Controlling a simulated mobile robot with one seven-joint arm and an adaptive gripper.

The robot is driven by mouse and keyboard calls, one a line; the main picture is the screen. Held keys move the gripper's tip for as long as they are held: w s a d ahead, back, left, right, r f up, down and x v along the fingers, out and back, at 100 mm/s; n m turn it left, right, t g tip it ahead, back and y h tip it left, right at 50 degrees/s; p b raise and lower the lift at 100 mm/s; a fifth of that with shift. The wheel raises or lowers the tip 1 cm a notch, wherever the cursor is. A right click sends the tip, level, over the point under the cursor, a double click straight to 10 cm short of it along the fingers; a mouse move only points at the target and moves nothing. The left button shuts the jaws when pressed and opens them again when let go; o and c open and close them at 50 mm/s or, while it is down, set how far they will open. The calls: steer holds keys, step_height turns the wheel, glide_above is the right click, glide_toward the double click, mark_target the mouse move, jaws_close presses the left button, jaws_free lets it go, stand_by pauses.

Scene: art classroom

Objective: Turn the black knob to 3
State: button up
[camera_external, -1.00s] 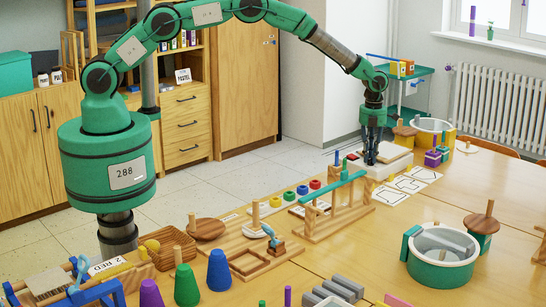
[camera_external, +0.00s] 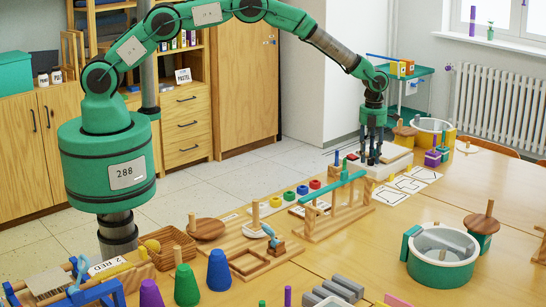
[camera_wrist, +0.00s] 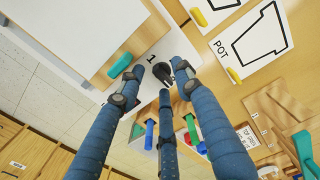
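My gripper (camera_external: 371,160) is above the white panel (camera_external: 398,165) at the far end of the table, its fingers pointing down and apart. In the wrist view its three blue fingers (camera_wrist: 161,82) are spread, the dark tips close around a black knob (camera_wrist: 161,70). The knob lies between the tips; I cannot tell whether any tip touches it. A printed "1" (camera_wrist: 151,58) shows on the white surface beside the knob. Other numbers and the knob's pointer cannot be made out. In the external view the knob is hidden by the fingers.
A teal bar (camera_wrist: 120,65) and a yellow piece (camera_wrist: 233,76) are near the fingers. A card marked POT (camera_wrist: 255,38) lies beside the panel. A wooden rack with a teal beam (camera_external: 335,200) stands in front.

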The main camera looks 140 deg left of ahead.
steer(key=shift+r, duration=0.15)
step_height(320, 180, up, 12)
stand_by(0.7)
steer(key=shift+f, duration=0.2)
